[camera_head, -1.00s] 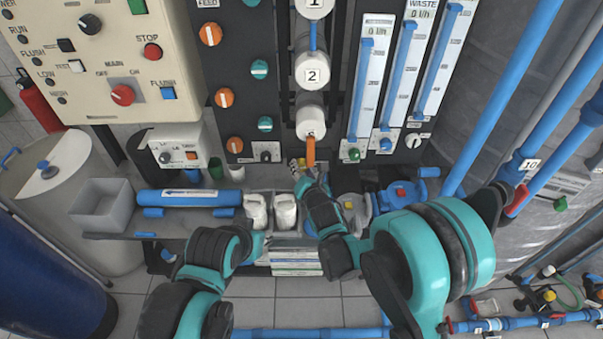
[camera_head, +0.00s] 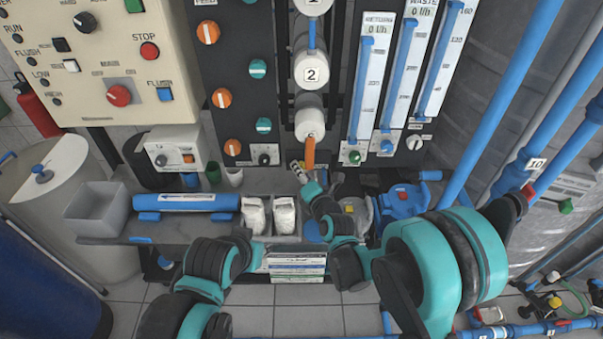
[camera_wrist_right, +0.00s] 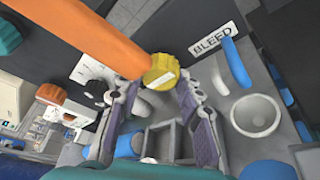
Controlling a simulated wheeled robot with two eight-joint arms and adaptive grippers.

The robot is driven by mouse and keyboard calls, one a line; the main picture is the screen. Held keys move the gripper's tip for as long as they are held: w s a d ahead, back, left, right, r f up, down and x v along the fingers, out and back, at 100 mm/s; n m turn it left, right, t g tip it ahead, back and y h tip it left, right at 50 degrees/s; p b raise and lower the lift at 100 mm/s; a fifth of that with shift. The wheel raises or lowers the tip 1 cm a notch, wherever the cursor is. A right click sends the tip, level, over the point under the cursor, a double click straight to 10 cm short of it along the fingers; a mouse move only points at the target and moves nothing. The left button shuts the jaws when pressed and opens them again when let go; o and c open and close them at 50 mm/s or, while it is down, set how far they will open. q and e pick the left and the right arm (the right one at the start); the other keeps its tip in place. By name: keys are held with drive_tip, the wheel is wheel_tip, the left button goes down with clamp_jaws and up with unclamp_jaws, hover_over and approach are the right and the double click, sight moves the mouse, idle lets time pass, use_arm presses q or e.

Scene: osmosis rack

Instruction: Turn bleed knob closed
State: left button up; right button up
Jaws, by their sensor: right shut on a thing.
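The yellow bleed knob (camera_wrist_right: 160,70) sits between the two fingertips of my right gripper (camera_wrist_right: 160,88) in the right wrist view. The gripper is shut on it, with one finger on each side. A white BLEED label (camera_wrist_right: 214,41) is just right of the knob. In the head view my right gripper (camera_head: 299,172) reaches in below the orange pipe (camera_head: 309,153), and the knob is mostly hidden there. My left arm comes in at the lower left; the head view does not clearly show its gripper's fingers (camera_head: 258,254).
The orange pipe crosses close above the knob in the wrist view. A blue pipe piece (camera_wrist_right: 236,62) is to its right, and a pale cup (camera_wrist_right: 256,115) lies lower right. Flow meters (camera_head: 365,90) rise behind.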

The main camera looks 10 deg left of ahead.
drive_tip(key=o, duration=1.2)
drive_tip(key=shift+c, duration=0.2)
drive_tip(key=v, duration=1.2)
drive_tip(key=shift+d+r, duration=0.1)
drive_tip(key=d+r+p, duration=0.4)
drive_tip(key=r+p, duration=0.2)
drive_tip(key=r, duration=0.1)
drive_tip(key=shift+w, duration=0.45)
